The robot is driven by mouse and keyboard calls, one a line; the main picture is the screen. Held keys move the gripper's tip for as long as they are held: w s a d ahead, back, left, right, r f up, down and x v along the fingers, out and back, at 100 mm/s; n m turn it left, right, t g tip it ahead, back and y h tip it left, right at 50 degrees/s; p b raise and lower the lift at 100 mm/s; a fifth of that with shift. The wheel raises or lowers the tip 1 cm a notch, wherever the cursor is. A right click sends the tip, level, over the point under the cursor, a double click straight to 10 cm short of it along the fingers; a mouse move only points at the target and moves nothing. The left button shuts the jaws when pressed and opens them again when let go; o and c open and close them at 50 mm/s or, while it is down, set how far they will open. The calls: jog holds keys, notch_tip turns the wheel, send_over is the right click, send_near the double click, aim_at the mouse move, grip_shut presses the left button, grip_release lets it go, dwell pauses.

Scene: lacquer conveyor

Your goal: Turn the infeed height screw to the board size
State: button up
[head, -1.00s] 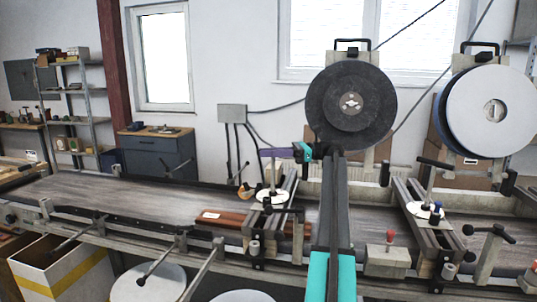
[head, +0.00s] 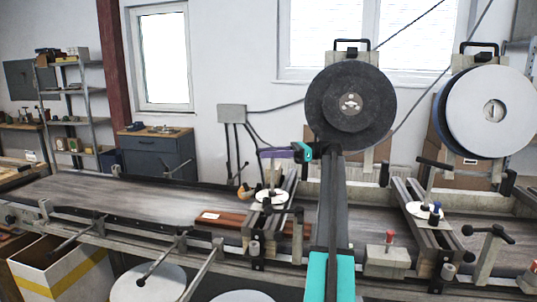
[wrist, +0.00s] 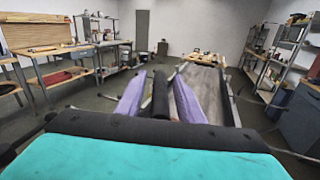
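The infeed height screw appears to be the upright post with a white disc (head: 269,196) on the left bridge over the conveyor. An orange knob (head: 242,192) shows at the disc's left edge. My gripper (head: 266,153) has purple fingers pointing left, level with the post's top and above the disc. In the wrist view, my gripper (wrist: 160,92) has its fingers apart. A dark cylinder (wrist: 160,94) stands between them, with gaps seeming to show on both sides. I cannot tell whether it is part of the screw. The post's top is partly hidden by the fingers.
The conveyor (head: 110,197) runs left to right, with reddish-brown boards (head: 222,219) at the left bridge. Large reels (head: 351,104) stand behind. A red-knobbed block (head: 388,258) is at front right.

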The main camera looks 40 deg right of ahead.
jog(key=shift+d+r+p, duration=0.1)
jog(key=shift+r+p, duration=0.05)
jog(key=shift+p, duration=0.7)
jog(key=shift+s+d+p, duration=0.1)
jog(key=shift+p, duration=0.2)
jog(key=shift+s+d+p, duration=0.35)
jog(key=shift+d+p, duration=0.1)
jog(key=shift+p, duration=0.75)
